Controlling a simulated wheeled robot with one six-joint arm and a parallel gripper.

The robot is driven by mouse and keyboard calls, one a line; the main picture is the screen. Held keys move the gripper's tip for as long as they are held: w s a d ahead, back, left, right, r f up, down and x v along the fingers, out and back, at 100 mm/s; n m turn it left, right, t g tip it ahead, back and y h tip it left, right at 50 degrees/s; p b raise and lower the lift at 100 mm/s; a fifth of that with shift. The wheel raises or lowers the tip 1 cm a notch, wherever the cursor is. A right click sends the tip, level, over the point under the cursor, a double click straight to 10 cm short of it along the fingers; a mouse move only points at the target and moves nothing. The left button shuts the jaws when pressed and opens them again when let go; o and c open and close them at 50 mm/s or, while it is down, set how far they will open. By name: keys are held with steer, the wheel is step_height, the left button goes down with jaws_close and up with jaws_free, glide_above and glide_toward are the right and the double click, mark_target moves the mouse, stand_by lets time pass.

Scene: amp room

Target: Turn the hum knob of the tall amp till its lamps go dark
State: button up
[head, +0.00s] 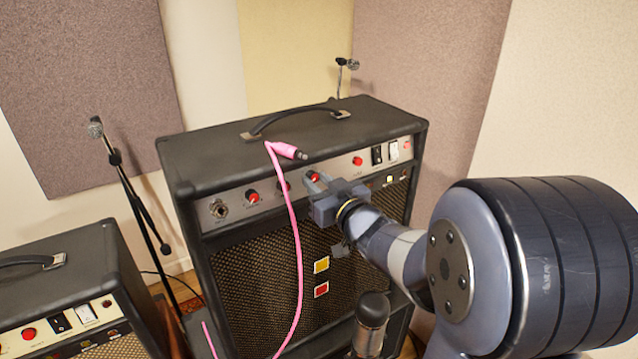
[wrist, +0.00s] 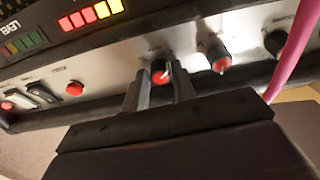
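The tall amp (head: 290,125) is black with a silver control panel carrying a row of red-capped knobs. My gripper (head: 316,184) is at this panel, its fingers close together on either side of one knob (wrist: 160,73), which fills the gap between them. In the head view that knob (head: 314,176) shows just past the fingers. Its label cannot be read, so I cannot tell from print that it is the hum knob. The amp's lamps (wrist: 90,15) are lit red and yellow in the wrist view.
A pink cable (head: 298,250) hangs down the amp's front, its plug on top; it passes near the panel (wrist: 290,50). Another knob (wrist: 220,60) is close beside my fingers.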

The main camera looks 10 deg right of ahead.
jaws_close()
steer(key=m+h+p, duration=0.1)
steer(key=m, duration=0.4)
steer(key=shift+a, duration=0.15)
steer(key=shift+o, duration=2.2)
jaws_free()
steer(key=shift+s, duration=0.1)
steer(key=v, duration=1)
steer(key=shift+s, duration=0.4)
